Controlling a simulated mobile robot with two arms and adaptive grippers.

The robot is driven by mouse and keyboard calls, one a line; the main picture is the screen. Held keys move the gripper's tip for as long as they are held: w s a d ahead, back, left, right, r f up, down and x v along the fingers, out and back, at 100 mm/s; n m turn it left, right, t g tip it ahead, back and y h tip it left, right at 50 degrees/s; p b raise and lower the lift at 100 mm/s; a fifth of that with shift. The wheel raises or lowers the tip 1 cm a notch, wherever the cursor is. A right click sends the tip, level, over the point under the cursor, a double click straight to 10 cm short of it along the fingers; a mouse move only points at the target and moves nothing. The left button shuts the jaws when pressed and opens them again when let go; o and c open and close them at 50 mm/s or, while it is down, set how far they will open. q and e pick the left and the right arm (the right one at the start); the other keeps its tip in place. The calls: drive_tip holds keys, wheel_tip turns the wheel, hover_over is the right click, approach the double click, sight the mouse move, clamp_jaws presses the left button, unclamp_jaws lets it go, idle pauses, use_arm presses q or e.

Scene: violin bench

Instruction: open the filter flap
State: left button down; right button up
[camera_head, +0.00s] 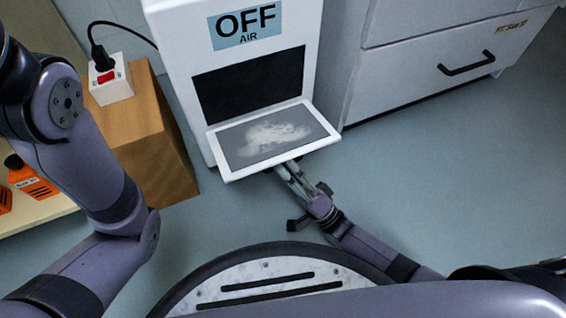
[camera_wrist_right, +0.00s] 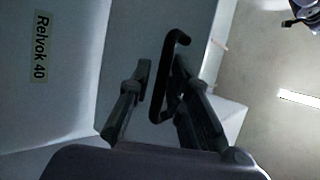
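The filter flap (camera_head: 228,175) on the white air unit (camera_head: 180,50) is hinged down. It lies out roughly level, with a grey dusty filter (camera_head: 272,134) on its upper face. A dark opening (camera_head: 240,85) shows behind it. My right gripper (camera_head: 285,170) is under the flap's front edge, its tips partly hidden. In the right wrist view a black bar handle (camera_wrist_right: 168,85) stands between the two fingers of my right gripper (camera_wrist_right: 163,75). The fingers are apart, with a gap visible beside the bar; contact on the other side is unclear. My left gripper is outside the views.
A white drawer cabinet with a black handle (camera_head: 466,64) stands right of the unit. A wooden block (camera_head: 150,150) bearing a socket with a red switch (camera_head: 106,77) stands left. An orange bottle (camera_head: 30,180) is at far left. The floor (camera_head: 450,170) right of the flap is clear.

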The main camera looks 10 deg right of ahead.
drive_tip(key=s+d+f, duration=0.1)
drive_tip(key=s+d, duration=0.8)
drive_tip(key=shift+s+d+f, duration=0.2)
drive_tip(key=shift+s+d, duration=0.15)
drive_tip(key=shift+s, duration=0.05)
